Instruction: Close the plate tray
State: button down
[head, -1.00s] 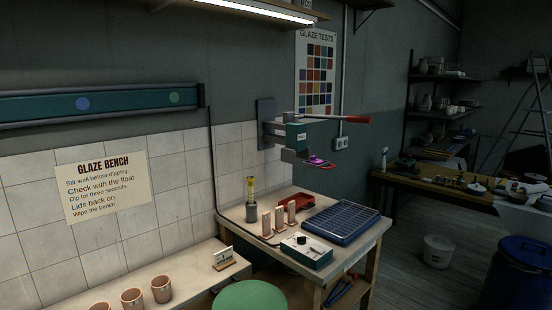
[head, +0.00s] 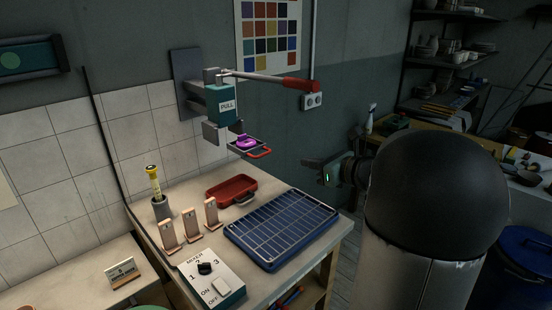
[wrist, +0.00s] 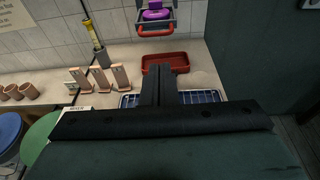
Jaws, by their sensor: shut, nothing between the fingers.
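The plate tray (head: 262,146) is a small dark tray with a red loop handle, sticking out from the wall-mounted press (head: 222,105). A purple piece (head: 246,141) sits on it. In the wrist view, the tray's red handle (wrist: 155,32) shows at the top, beyond my fingers. My gripper (head: 306,162) is to the right of the tray and apart from it, with its fingers pointing left. In the wrist view, my gripper (wrist: 158,78) is shut and empty. The inner end of the tray is hidden at the press.
A long lever with a red grip (head: 302,85) reaches out above the tray. Below on the bench stand a red dish (head: 231,190), a blue gridded tray (head: 282,228), several wooden stands (head: 190,229) and a mixer box (head: 212,283). The air between gripper and tray is clear.

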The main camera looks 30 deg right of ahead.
jog(key=p+x, duration=0.3)
jog(key=x, duration=1)
jog(key=shift+w+a, duration=0.25)
jog(key=shift+a, duration=0.2)
